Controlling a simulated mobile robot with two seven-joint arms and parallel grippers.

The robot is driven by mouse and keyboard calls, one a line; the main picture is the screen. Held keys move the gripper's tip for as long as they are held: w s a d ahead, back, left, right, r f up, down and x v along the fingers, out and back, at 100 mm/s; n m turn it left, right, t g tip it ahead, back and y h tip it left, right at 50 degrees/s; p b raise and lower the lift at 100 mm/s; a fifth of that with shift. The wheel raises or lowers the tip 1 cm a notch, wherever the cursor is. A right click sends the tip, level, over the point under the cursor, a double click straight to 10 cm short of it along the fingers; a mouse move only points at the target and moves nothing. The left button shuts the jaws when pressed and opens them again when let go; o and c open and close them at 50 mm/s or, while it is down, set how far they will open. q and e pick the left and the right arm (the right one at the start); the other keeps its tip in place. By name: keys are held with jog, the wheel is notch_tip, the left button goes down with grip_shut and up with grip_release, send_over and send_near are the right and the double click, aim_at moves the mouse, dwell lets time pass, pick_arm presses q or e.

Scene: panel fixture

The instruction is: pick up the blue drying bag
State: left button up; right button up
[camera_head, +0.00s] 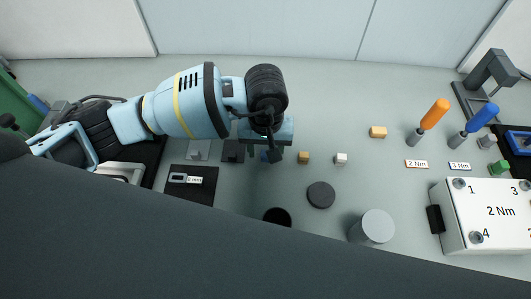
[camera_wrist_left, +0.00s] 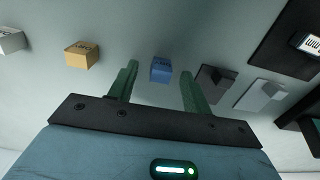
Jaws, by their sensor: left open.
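The blue drying bag (camera_wrist_left: 160,71) is a small blue block on the grey surface. In the left wrist view it shows between the green fingertips of my left gripper (camera_wrist_left: 159,74), with clear space on both sides. In the head view the left gripper (camera_head: 265,153) points down and mostly hides the bag. The gripper is open and empty; its exact height over the bag cannot be told. My right gripper is not in view.
An orange block (camera_head: 303,158) and a white block (camera_head: 341,159) stand to the right. Dark (camera_head: 233,151) and grey (camera_head: 198,150) blocks stand to the left. A black disc (camera_head: 321,194), a grey cylinder (camera_head: 377,227) and a white numbered panel box (camera_head: 490,225) lie farther right.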

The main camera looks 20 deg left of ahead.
pick_arm(q)
jog(key=shift+c, duration=0.3)
jog(key=c, duration=1)
notch_tip(320, 180, up, 10)
